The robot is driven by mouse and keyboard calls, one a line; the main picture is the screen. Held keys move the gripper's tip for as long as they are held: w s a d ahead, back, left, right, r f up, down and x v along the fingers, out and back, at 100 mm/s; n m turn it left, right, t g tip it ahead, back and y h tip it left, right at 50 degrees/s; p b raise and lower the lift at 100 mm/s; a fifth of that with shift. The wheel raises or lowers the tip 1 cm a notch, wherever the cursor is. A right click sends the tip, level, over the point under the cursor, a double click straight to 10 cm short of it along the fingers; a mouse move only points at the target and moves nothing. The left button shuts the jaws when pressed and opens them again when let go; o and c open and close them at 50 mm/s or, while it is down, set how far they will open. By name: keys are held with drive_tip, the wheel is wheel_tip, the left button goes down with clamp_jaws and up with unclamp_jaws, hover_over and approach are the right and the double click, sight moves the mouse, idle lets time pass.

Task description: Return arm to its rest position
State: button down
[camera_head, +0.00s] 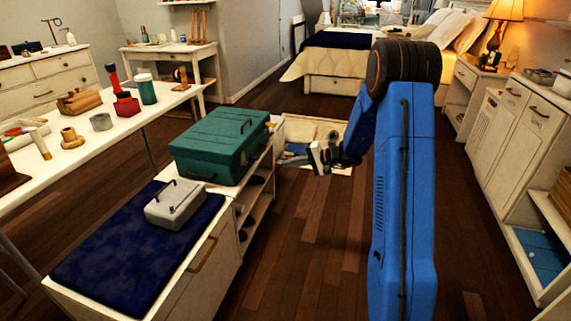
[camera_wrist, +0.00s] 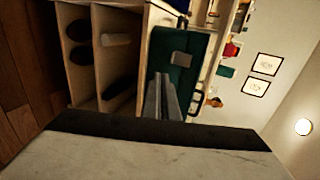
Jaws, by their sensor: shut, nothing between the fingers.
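My blue arm stands upright right of centre in the head view, with its black elbow joint at the top. My gripper (camera_head: 318,158) hangs left of the arm, just right of the green toolbox, at about the height of the low cabinet top. In the wrist view my gripper (camera_wrist: 168,80) shows as two grey fingers close together, shut and empty. A pale marbled surface with a dark edge fills the bottom of the wrist view. I cannot tell whether it is part of me.
The green toolbox (camera_head: 222,143) and a grey metal box (camera_head: 175,204) sit on the low cabinet with a navy cushion (camera_head: 130,262). A white table (camera_head: 80,155) with several small items stands left. The bed (camera_head: 300,66) is at the back. Wooden floor (camera_head: 300,235) lies open in the middle.

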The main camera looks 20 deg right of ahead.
idle(0.4)
drive_tip(key=s+a+r+n+g+h, duration=0.15)
drive_tip(key=s+a+r, duration=0.25)
drive_tip(key=s, duration=0.4)
drive_tip(key=s+a+r+n+g+h, duration=0.1)
drive_tip(key=s+a+r+n+g, duration=0.1)
drive_tip(key=s+a+r, duration=0.45)
drive_tip(key=s+a+r+n+g+h, duration=0.1)
drive_tip(key=s+r+n+g, duration=0.15)
drive_tip(key=s, duration=0.75)
drive_tip(key=s+d+r+t+h, duration=0.1)
drive_tip(key=s+d+h, duration=0.1)
drive_tip(key=s, duration=0.6)
drive_tip(key=s+d+r+h, duration=0.1)
drive_tip(key=s+d+h, duration=0.1)
drive_tip(key=s, duration=0.7)
drive_tip(key=s+d+n+t+h, duration=0.1)
drive_tip(key=s+d+h, duration=0.2)
drive_tip(key=s, duration=0.6)
drive_tip(key=shift+s+r+t+h, duration=0.15)
drive_tip(key=shift+r+t+h, duration=0.15)
drive_tip(key=shift+r+h, duration=0.1)
